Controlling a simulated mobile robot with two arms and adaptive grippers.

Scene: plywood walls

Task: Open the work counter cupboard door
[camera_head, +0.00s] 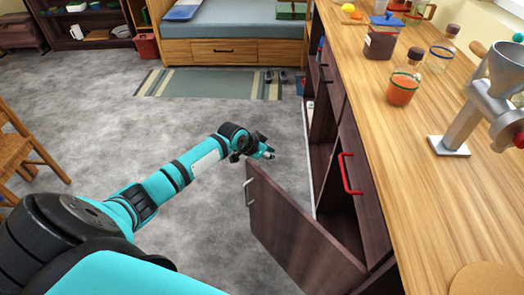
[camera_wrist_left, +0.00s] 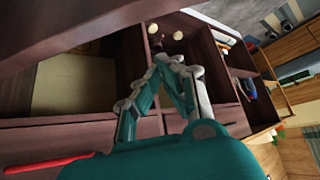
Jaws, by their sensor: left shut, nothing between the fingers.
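The dark wood cupboard door (camera_head: 300,232) of the work counter stands swung out from the cupboard front, over the floor. Its pale handle (camera_head: 249,190) is on the free edge. The cupboard opening (camera_head: 342,215) shows behind the door, its inside dark. My left gripper (camera_head: 266,152) is beyond the door's free edge, apart from the handle, shut and empty. In the left wrist view its fingers (camera_wrist_left: 178,62) meet in front of the dark wood counter front and its open compartments. My right gripper is not in view.
The wooden counter top (camera_head: 440,215) holds jars (camera_head: 402,88) and a metal grinder (camera_head: 488,100). A chair (camera_head: 22,150) stands at the left. The grey floor between is clear.

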